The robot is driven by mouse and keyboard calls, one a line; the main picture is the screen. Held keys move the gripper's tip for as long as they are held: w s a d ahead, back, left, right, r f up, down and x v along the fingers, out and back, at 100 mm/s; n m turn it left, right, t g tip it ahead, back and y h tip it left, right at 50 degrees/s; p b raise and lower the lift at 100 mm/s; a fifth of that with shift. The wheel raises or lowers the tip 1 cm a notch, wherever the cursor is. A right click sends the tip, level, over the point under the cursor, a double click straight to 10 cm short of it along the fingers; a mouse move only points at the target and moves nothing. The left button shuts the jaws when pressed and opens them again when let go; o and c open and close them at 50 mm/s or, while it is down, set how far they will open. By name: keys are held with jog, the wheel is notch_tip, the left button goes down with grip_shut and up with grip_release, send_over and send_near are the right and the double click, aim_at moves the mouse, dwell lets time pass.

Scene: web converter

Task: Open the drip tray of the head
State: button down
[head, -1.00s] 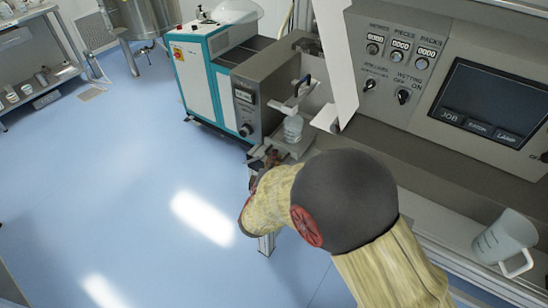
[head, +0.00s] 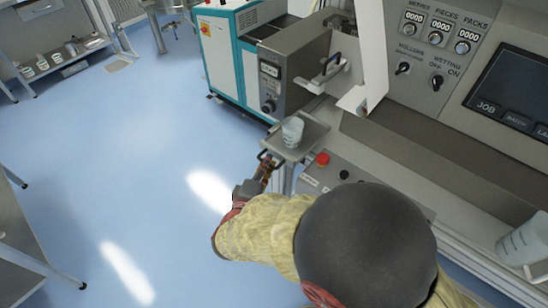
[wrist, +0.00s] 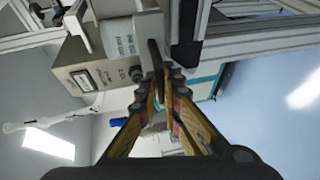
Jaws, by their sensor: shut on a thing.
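The drip tray (head: 311,139) is a flat grey plate drawn out in front of the head (head: 287,72), a grey box with a small display and a knob. A clear beaker (head: 292,131) stands upright on the tray. My gripper (head: 265,168) is at the tray's outer edge, shut on its dark handle. In the wrist view, the fingers (wrist: 160,85) close on the dark handle bar (wrist: 155,52), and the head's display box (wrist: 85,78) shows behind. My arm hides part of the area below the tray.
A control panel with dials and a screen (head: 512,92) is at right. A red button (head: 322,158) sits just right of the tray. A white and teal cabinet (head: 222,52) stands behind the head. A jug (head: 522,243) is at lower right.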

jog(key=c, duration=2)
grip_release()
jog(key=shift+o, duration=0.2)
jog(key=v, duration=1.2)
